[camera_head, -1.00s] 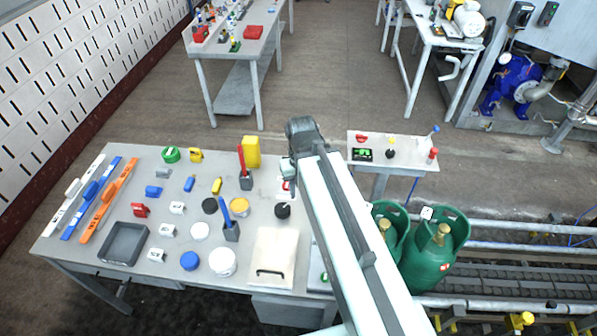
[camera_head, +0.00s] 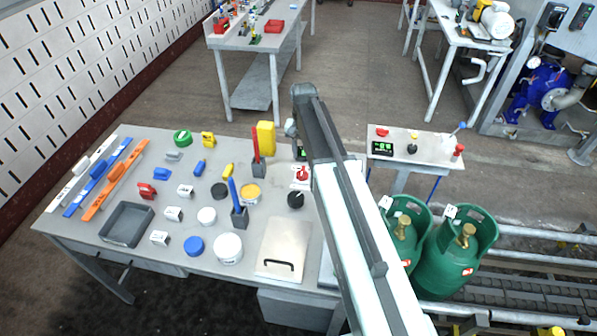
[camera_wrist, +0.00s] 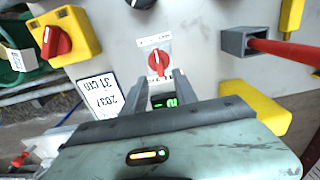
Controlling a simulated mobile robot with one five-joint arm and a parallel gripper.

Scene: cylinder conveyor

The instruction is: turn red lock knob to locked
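A red knob (camera_head: 303,173) sits on a white plate on the workbench, just left of my arm in the head view. In the wrist view the red knob (camera_wrist: 158,62) has its grip bar running nearly up and down the picture; the print on the plate is too small to read. My gripper (camera_wrist: 161,79) is open, with its fingers apart and nothing between the tips. The knob lies just beyond the fingertips, roughly in line with the gap. A second red knob (camera_wrist: 57,42) is on a yellow box at upper left in the wrist view. My arm hides much of my gripper in the head view.
A green display (camera_wrist: 164,101) shows between the fingers. A black round knob (camera_head: 295,199) is close by. A grey holder (camera_wrist: 240,42) with a red-handled tool and a yellow block (camera_head: 265,138) stand beside the plate. Green gas cylinders (camera_head: 447,258) stand right of the bench.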

